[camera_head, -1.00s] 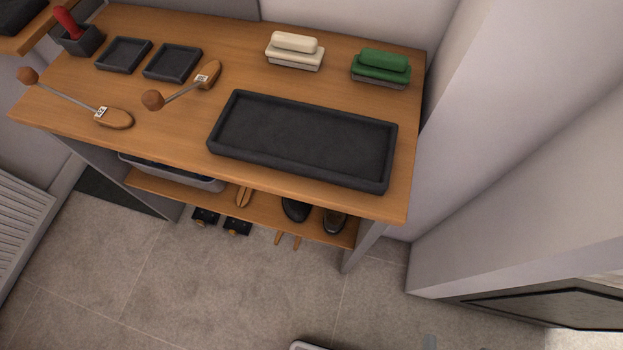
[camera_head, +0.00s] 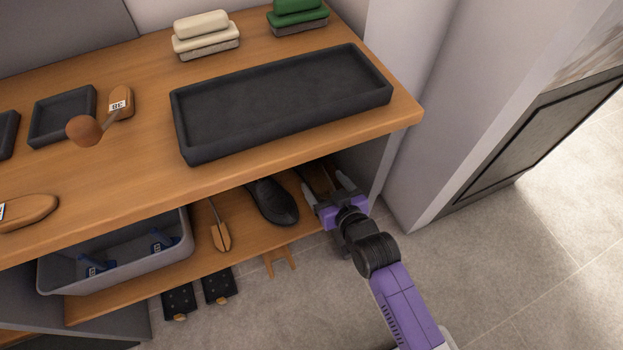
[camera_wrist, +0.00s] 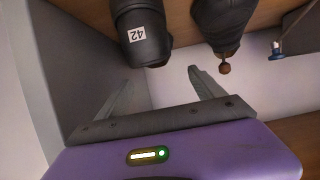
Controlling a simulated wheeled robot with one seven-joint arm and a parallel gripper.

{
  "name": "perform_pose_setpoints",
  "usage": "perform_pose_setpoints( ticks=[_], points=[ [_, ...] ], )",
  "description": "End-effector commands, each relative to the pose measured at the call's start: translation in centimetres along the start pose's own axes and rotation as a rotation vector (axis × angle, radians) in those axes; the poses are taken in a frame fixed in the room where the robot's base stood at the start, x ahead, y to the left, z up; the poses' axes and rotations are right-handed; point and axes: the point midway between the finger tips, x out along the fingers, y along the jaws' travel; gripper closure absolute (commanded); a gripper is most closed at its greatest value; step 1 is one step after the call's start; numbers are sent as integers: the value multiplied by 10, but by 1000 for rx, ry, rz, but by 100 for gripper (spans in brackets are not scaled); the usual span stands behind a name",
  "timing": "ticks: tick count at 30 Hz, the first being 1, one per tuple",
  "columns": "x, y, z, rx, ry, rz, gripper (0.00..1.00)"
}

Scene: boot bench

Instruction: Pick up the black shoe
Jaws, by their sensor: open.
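A black shoe (camera_head: 272,202) lies on the low shelf under the bench top in the head view. My gripper (camera_head: 326,187) is just right of it, open, in front of a second dark shoe (camera_head: 316,176) partly hidden by the fingers. In the wrist view my open gripper (camera_wrist: 160,86) has nothing between its fingers. Beyond the fingers are a dark shoe with a white "42" label (camera_wrist: 142,32) and another dark shoe (camera_wrist: 219,25) with a brown knob below it in the picture. I cannot tell for certain which wrist-view shoe is the black one.
The bench top (camera_head: 130,175) overhangs the low shelf (camera_head: 205,260). A shoe stretcher (camera_head: 221,236) and a grey bin (camera_head: 115,255) stand left of the black shoe. The bench's side panel (camera_head: 365,165) closes the right end. The tiled floor in front is mostly clear.

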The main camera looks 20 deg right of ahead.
Motion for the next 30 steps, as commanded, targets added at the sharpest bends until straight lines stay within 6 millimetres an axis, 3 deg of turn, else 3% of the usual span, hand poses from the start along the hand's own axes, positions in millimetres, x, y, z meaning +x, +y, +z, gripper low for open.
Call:
perform_pose_setpoints(
  ticks=[3,16,22,30],
  points=[
    [22,2,-3,-4,-4,-2,22],
    [66,5,-3,-7,-6,-1,22],
    [94,7,-1,-6,-6,-1,22],
    [106,7,-2,-6,-7,-2,22]
  ],
)
